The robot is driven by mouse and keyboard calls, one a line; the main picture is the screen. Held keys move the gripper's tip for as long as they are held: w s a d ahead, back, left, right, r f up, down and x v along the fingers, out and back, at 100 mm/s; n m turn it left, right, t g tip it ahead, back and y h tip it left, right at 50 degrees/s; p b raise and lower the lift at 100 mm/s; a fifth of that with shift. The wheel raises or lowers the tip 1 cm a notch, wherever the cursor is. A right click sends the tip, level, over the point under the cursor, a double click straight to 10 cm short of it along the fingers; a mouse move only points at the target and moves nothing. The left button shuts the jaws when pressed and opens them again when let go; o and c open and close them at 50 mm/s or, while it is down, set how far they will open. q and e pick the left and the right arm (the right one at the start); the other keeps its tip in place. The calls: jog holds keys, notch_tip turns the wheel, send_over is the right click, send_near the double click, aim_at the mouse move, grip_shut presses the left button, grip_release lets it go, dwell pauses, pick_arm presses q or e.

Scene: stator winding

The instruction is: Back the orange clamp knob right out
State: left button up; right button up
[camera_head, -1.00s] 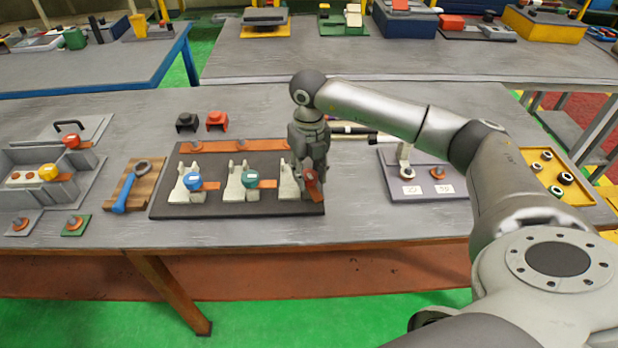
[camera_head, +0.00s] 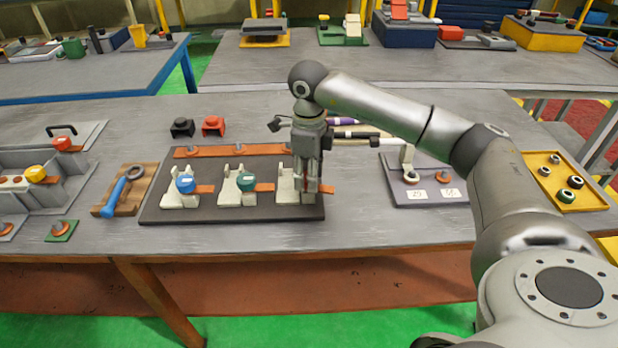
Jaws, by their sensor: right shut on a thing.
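A dark base plate (camera_head: 232,209) carries three pale clamps in a row, each with an orange strip at its right. The left clamp (camera_head: 178,200) has a blue knob (camera_head: 186,185) and the middle clamp (camera_head: 234,199) has a teal knob (camera_head: 246,182). My right gripper (camera_head: 308,190) points straight down at the right clamp (camera_head: 286,189), with its fingers shut. A small red-orange bit shows between the fingers; the rest of the orange knob is hidden behind them. My left gripper is not in view.
A blue-handled wrench (camera_head: 118,191) lies on a wooden board at the left. A black block (camera_head: 182,127) and a red block (camera_head: 213,125) stand behind the plate. A grey plate (camera_head: 440,187) and a yellow tray (camera_head: 541,161) stand at the right.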

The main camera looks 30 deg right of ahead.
jog(key=shift+s+a+f+n+b, duration=0.1)
jog(key=shift+f+n+b, duration=0.1)
jog(key=shift+n, duration=0.4)
jog(key=shift+f+n+b, duration=0.1)
jog(key=shift+n+b, duration=0.1)
jog(key=shift+n, duration=0.4)
jog(key=o, duration=0.8)
jog(key=shift+f, duration=0.1)
jog(key=shift+o, duration=1.2)
jog(key=shift+w, duration=0.2)
jog(key=shift+r, duration=0.3)
notch_tip(320, 180, up, 12)
